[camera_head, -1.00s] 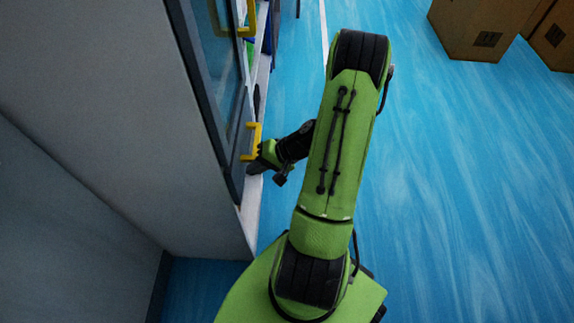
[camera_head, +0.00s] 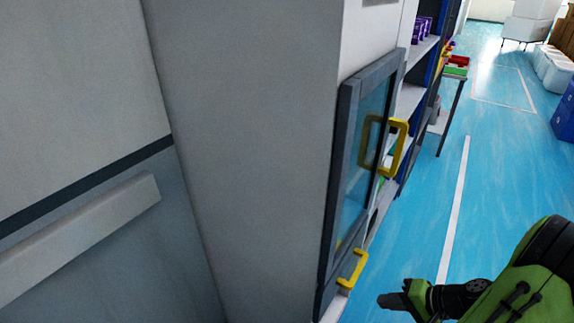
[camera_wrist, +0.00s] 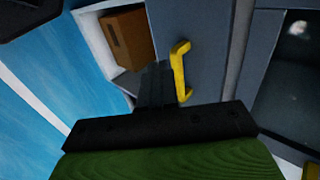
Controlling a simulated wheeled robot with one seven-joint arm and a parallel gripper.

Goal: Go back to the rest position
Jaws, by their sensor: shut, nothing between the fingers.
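My gripper (camera_head: 391,300) is at the lower right of the head view, at the end of my green and black arm. It is beside the lower yellow handle (camera_head: 352,270) of the grey-framed cabinet, with a gap between them in that view. In the wrist view my gripper (camera_wrist: 157,70) points forward with its dark fingers together and nothing between them. A yellow handle (camera_wrist: 180,72) on a grey panel shows just right of the fingers there. The fingertips are dark and hard to make out.
A glass door (camera_head: 362,160) with a larger yellow handle (camera_head: 396,148) stands above the lower handle. Shelves and a side table with a red and green tray (camera_head: 456,66) lie beyond. A brown box (camera_wrist: 128,38) sits in a white compartment. Blue floor (camera_head: 420,225) is open to the right.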

